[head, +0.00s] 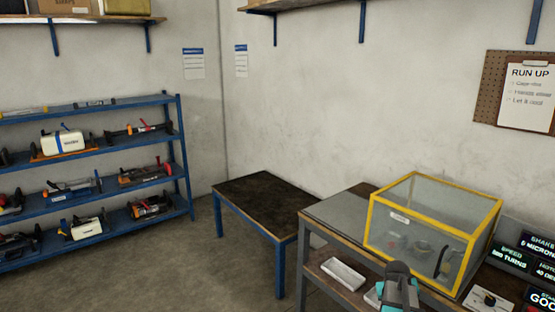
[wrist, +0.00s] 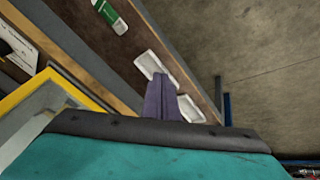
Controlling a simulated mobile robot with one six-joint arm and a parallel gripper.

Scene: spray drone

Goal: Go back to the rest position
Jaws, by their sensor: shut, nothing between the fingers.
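My gripper shows in the wrist view as two purple-grey fingers (wrist: 160,82) lying together, with nothing held between them. Its wide dark edge and teal body fill the bottom of that view. In the head view my grey and teal wrist (head: 398,284) is at the bottom, right of centre, in front of the bench. It covers part of the lower shelf, and I cannot make out the fingertips there.
A yellow-framed clear box (head: 410,205) stands on the bench (head: 330,212), close right of my wrist. White trays (head: 343,274) lie on the shelf below. A low dark table (head: 262,198) stands bare. Blue racks (head: 88,145) hold several drones at left. Open floor (head: 185,270) lies between.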

